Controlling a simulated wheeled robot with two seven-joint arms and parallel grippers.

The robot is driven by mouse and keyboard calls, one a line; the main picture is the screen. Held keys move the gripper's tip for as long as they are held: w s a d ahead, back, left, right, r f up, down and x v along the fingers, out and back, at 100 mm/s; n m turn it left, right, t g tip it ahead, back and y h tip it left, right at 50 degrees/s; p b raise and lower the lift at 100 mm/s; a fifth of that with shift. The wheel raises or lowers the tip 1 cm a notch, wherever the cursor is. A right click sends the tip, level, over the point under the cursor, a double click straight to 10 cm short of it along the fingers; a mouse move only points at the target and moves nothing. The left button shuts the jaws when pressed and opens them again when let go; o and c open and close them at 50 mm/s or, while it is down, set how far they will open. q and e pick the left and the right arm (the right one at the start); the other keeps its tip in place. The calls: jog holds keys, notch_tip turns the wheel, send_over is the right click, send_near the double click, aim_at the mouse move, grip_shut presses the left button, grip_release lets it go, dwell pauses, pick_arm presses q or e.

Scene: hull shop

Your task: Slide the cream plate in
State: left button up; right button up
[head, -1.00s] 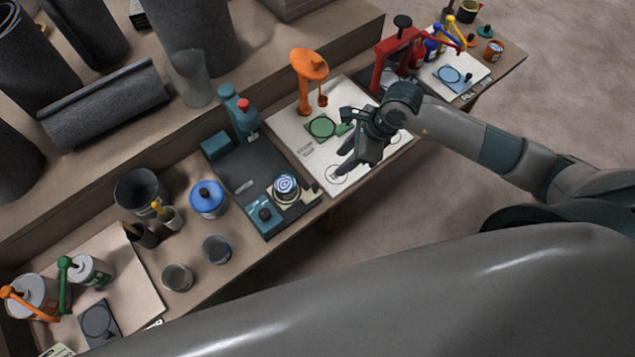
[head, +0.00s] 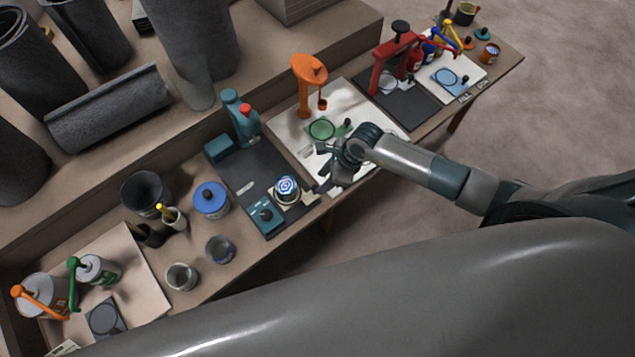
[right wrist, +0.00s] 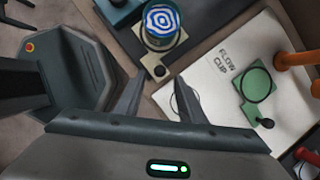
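The cream plate (head: 308,196) lies on the dark board under a cup with a blue and white swirled top (head: 286,186). Its near end also shows in the right wrist view (right wrist: 150,62), with a dark round spot on it. A teal block (head: 266,216) sits beside the plate on the same board. My right gripper (head: 325,186) is low, just right of the plate. In the right wrist view its two fingers (right wrist: 159,84) are spread, with the plate's end just ahead of and between the tips. I cannot tell whether they touch it. My left gripper is out of view.
A white "flow cup" sheet (head: 375,120) with a green plate (head: 321,129) and an orange stand (head: 309,80) lies to the right.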

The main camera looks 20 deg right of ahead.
aim_at(315, 188)
jog(key=shift+p+x, duration=0.35)
jog(key=shift+x, duration=2.15)
jog(key=shift+c, duration=0.2)
grip_shut()
